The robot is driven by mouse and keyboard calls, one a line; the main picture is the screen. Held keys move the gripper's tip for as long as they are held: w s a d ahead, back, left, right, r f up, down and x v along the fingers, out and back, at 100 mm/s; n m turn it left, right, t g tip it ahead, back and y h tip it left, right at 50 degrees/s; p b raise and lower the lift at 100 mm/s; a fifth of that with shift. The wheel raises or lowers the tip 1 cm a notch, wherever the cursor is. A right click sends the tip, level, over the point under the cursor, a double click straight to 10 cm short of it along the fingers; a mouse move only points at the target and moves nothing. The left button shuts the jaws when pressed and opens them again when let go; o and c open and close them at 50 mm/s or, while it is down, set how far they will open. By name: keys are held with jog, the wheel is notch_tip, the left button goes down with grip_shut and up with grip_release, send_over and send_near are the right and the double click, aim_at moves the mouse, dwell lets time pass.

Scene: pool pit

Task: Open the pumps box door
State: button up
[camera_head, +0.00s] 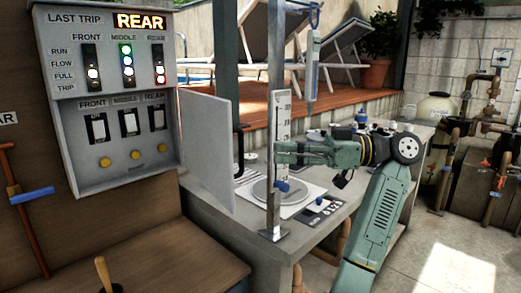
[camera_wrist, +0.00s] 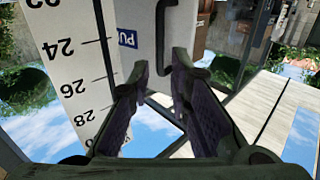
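The pumps box door appears as a pale flat panel (camera_head: 207,150) right of the grey control panel, seen from its side, with a dark handle (camera_head: 239,150) at its right edge. In the wrist view, a white face has a blue label starting "PU" (camera_wrist: 127,38) and a dark bar handle (camera_wrist: 160,45). My gripper (camera_head: 277,152) points left toward the handle, apart from it. In the wrist view, my gripper's fingers (camera_wrist: 160,70) are open, with the handle beyond and between the tips.
A white depth gauge (camera_head: 283,105) on a metal post stands close by my gripper. Below are a counter (camera_head: 222,213) and a round plate (camera_head: 277,190). The grey control panel (camera_head: 115,172) with lit lamps stands left. Pipes (camera_head: 487,110) are at the right.

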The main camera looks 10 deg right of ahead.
aim_at(226, 192)
jog(key=d, duration=0.2)
jog(key=shift+s+d, duration=0.25)
jog(key=shift+d, duration=0.1)
jog(key=shift+c, duration=0.5)
jog(key=shift+s+f, duration=0.1)
jog(key=shift+c, duration=0.6)
jog(key=s+a+n+t+h, duration=0.1)
jog(key=s+a+f+n+t+h+b, duration=0.1)
jog(key=s+t, duration=0.1)
jog(key=s+a+f+n+t+h, duration=0.1)
jog(key=s+n+t, duration=0.1)
jog(key=shift+s+a+f, duration=0.1)
jog(key=shift+a+f, duration=0.05)
jog(key=shift+f, duration=0.05)
grip_shut()
jog(key=s+a+f+n+t+h+b, duration=0.1)
jog(key=s+a+f+n+t+h, duration=0.15)
jog(key=s+a+n+t, duration=0.4)
jog(key=w+a+g+p, duration=0.2)
jog(key=w+a+p, duration=0.25)
jog(key=a, duration=0.45)
jog(key=shift+n+y, duration=0.25)
jog(key=shift+w+d+f, duration=0.1)
jog(key=shift+w+d, duration=0.45)
jog(key=shift+d, duration=0.3)
jog(key=shift+w+d+f, duration=0.1)
jog(key=shift+w+d, duration=0.45)
jog(key=shift+d, duration=0.3)
